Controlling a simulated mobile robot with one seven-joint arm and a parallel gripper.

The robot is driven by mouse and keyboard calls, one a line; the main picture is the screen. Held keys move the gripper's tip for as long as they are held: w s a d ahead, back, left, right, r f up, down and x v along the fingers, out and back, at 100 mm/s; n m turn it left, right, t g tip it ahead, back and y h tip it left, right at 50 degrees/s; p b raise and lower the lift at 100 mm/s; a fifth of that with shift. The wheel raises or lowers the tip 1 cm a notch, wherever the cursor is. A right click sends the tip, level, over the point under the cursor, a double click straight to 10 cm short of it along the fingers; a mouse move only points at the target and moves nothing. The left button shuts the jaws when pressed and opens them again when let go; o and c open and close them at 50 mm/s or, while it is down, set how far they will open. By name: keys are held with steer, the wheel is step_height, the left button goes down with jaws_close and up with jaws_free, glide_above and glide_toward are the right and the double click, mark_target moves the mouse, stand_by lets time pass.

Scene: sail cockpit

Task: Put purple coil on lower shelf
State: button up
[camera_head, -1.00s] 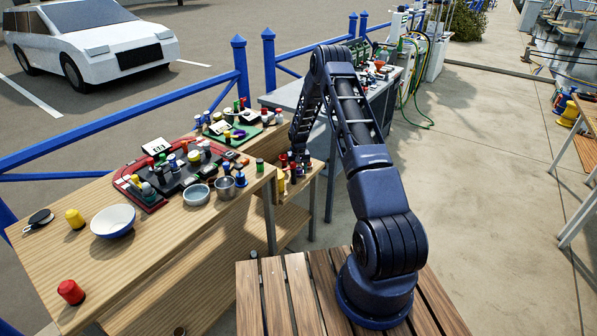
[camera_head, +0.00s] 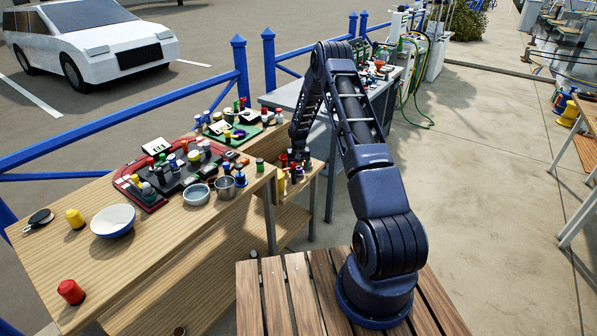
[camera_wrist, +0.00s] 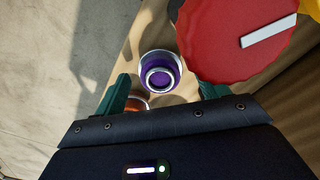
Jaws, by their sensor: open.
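In the wrist view a purple coil (camera_wrist: 160,72) with pale rims and a dark centre stands on a wooden surface, ahead of and between my fingers. My gripper (camera_wrist: 165,84) is open, its green fingers apart on either side with no visible contact with the coil. In the head view my gripper (camera_head: 298,160) is low over the small side shelf at the table's right end; I cannot pick out the coil there.
A large red knob-like thing (camera_wrist: 235,38) stands close to the right of the coil. An orange item (camera_wrist: 138,104) shows near the left finger. The tabletop (camera_head: 165,240) holds a red tray, bowls (camera_head: 113,221) and several coils. Blue railings (camera_head: 130,125) run behind.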

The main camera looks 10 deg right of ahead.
step_height(320, 180, up, 10)
step_height(320, 180, up, 18)
steer(key=t, duration=0.1)
glide_above(299, 168)
steer(key=s+d, duration=0.1)
steer(key=s, duration=0.6)
steer(key=s+d+r+t, duration=0.1)
steer(key=s+d+r, duration=0.1)
steer(key=s+r, duration=1.3)
steer(key=s+d+r+t, duration=0.1)
steer(key=s+r, duration=0.3)
steer(key=s, duration=0.4)
steer(key=s+d+r, duration=0.1)
steer(key=s+r, duration=0.4)
steer(key=s, duration=0.3)
steer(key=s+t, duration=0.1)
steer(key=s, duration=1.5)
steer(key=shift+d+f+t, duration=0.25)
steer(key=shift+f+t, duration=0.05)
steer(key=shift+f, duration=0.1)
